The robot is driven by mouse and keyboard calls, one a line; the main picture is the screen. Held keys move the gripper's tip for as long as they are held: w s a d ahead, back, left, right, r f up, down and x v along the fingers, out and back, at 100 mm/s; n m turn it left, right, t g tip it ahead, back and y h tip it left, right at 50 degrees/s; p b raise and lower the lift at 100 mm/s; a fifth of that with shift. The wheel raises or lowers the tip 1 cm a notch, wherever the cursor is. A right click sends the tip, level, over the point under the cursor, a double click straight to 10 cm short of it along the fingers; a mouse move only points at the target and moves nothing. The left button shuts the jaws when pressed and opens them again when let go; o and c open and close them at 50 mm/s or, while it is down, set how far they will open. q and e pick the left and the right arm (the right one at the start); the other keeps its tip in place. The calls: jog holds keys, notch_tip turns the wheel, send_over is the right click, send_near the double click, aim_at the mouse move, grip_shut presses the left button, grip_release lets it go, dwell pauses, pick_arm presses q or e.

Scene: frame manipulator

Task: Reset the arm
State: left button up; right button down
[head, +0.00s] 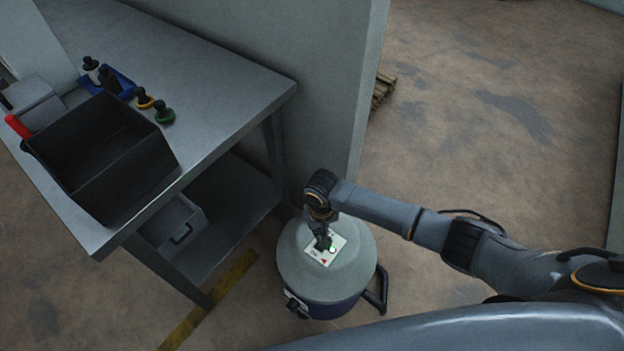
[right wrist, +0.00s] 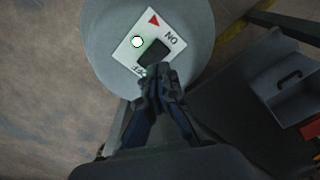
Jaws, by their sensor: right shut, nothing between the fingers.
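My right arm (head: 380,207) reaches in from the right in the head view. My right gripper (head: 322,240) points down over a round grey canister (head: 352,262) that stands on the floor. In the right wrist view the gripper (right wrist: 155,80) is shut and empty, its tips at the edge of a dark switch (right wrist: 154,52). Whether the tips touch the switch I cannot tell. The switch sits on a white plate (right wrist: 125,58) marked ON and OFF, with a red triangle and a lit round lamp (right wrist: 137,42). My left gripper is not in view.
A grey table (head: 215,115) stands at the left with a dark open bin (head: 150,165), several small knobs and a blue tray (head: 122,80). A metal toolbox (head: 178,225) rests on its lower shelf. A grey wall panel (head: 330,75) rises behind the canister. Open floor lies right.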

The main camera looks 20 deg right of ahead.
jog(key=s+a+r+n+t+y, duration=0.1)
jog(key=s+a+r+n+y, duration=0.15)
jog(key=s+a+r, duration=0.45)
jog(key=s+d+r+m+t+h, duration=0.1)
jog(key=s+d+r, duration=0.3)
jog(key=s+d, duration=0.25)
jog(key=s+d+r+m+t+h, duration=0.1)
jog(key=s+d+r+t, duration=0.1)
jog(key=s+d+r, duration=0.35)
notch_tip(320, 180, down, 30)
jog(key=s+d+g, duration=0.2)
jog(key=s, duration=0.1)
jog(key=s+d+f+g, duration=0.1)
jog(key=s+d+f, duration=0.2)
jog(key=s+f, duration=1.1)
jog(key=shift+s, duration=0.75)
